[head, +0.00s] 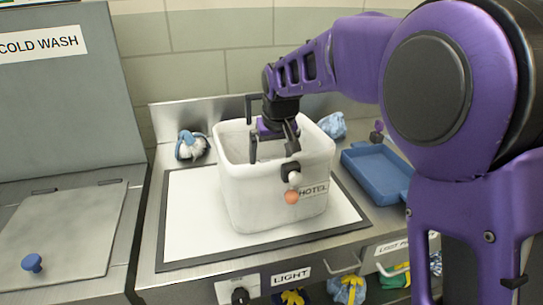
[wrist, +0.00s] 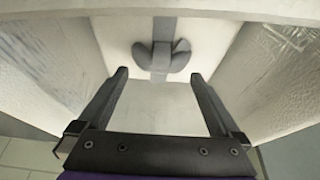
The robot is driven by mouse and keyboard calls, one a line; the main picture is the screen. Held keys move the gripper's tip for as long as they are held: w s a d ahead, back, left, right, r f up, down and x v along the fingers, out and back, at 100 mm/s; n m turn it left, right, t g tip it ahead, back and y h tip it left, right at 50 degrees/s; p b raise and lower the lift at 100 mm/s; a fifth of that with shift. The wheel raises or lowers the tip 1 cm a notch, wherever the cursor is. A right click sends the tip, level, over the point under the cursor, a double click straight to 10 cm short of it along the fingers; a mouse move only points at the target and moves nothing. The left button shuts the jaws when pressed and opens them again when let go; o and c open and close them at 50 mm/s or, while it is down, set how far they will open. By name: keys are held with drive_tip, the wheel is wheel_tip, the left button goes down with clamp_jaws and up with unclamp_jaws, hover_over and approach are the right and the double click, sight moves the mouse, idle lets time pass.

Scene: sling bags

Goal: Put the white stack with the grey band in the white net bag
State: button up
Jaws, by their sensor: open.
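In the wrist view a white stack with a grey band (wrist: 163,68) and grey bow lies inside the white bin, ahead of my fingertips. In the head view the bin's walls hide it. My gripper (head: 272,154) points down into the bin's opening. Its two fingers stand apart and empty in the wrist view (wrist: 160,76), with the band and bow in line with the gap between them. No white net bag is clearly recognisable; a whitish bundle with blue on it (head: 192,147) sits at the back left of the counter.
The white bin (head: 262,205), labelled HOTEL, stands on a dark-edged white mat (head: 190,225). Its walls surround my fingers. A blue tray (head: 378,172) is at right, and a light blue bundle (head: 332,125) behind the bin. A COLD WASH machine (head: 60,95) stands left. Colourful bundles show below the counter.

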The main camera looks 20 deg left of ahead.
drive_tip(key=p+v, duration=0.1)
drive_tip(key=v, duration=1.1)
drive_tip(key=shift+r, duration=0.3)
